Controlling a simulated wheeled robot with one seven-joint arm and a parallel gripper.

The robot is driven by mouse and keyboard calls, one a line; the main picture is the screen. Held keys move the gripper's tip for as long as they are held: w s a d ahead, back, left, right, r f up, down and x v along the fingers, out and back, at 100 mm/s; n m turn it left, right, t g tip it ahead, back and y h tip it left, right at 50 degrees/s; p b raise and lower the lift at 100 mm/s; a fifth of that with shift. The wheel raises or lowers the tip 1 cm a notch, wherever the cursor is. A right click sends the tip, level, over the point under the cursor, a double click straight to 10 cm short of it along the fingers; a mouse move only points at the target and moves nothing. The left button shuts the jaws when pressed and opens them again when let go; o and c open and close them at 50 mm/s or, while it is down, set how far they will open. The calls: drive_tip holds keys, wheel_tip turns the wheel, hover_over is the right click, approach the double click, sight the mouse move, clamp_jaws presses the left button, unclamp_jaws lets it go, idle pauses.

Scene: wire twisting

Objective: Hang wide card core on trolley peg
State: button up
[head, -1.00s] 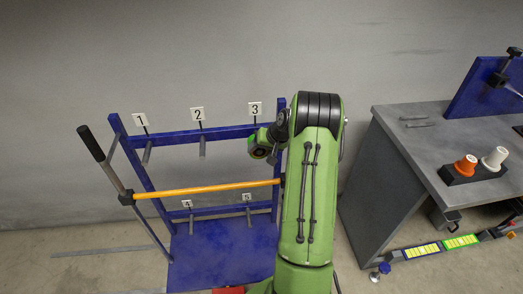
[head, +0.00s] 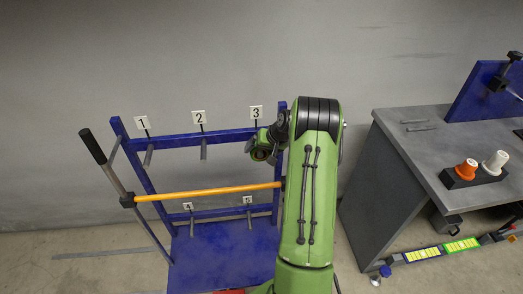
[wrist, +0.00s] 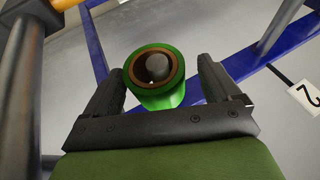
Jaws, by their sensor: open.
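The wide card core (wrist: 165,98) shows in the wrist view as a green cylinder with a brown ring at its end. A grey trolley peg (wrist: 156,68) shows inside its hole, so the core is around the peg. My gripper (wrist: 158,66) is open, with one dark finger on each side of the core. Any touch between fingers and core cannot be told. In the head view my arm's end is by peg 3 on the blue trolley (head: 185,138), and my arm partly hides this area.
Pegs 1 (head: 149,156) and 2 (head: 203,150) on the upper bar are bare. An orange bar (head: 205,191) crosses the trolley's front, with a black-gripped handle (head: 92,146) at left. A grey workbench (head: 430,150) with two spools stands at right.

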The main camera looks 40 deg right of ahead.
wheel_tip(320, 180, up, 10)
drive_tip(key=p, duration=0.1)
drive_tip(key=shift+p, duration=0.35)
idle(0.8)
drive_tip(key=s+a+r+n+g+h, duration=0.15)
drive_tip(key=s+a+r, duration=0.25)
drive_tip(key=a+r, duration=0.5)
drive_tip(key=s+a+r+n+t+y, duration=0.1)
drive_tip(key=s+a+r+n, duration=0.3)
drive_tip(key=a, duration=0.9)
drive_tip(key=s+a+n, duration=0.1)
drive_tip(key=s+a, duration=0.3)
drive_tip(key=s, duration=0.5)
drive_tip(key=s+a+n, duration=0.1)
drive_tip(key=s+a, duration=0.4)
drive_tip(key=s, duration=0.5)
drive_tip(key=shift+a, duration=0.3)
drive_tip(key=shift+h, duration=0.25)
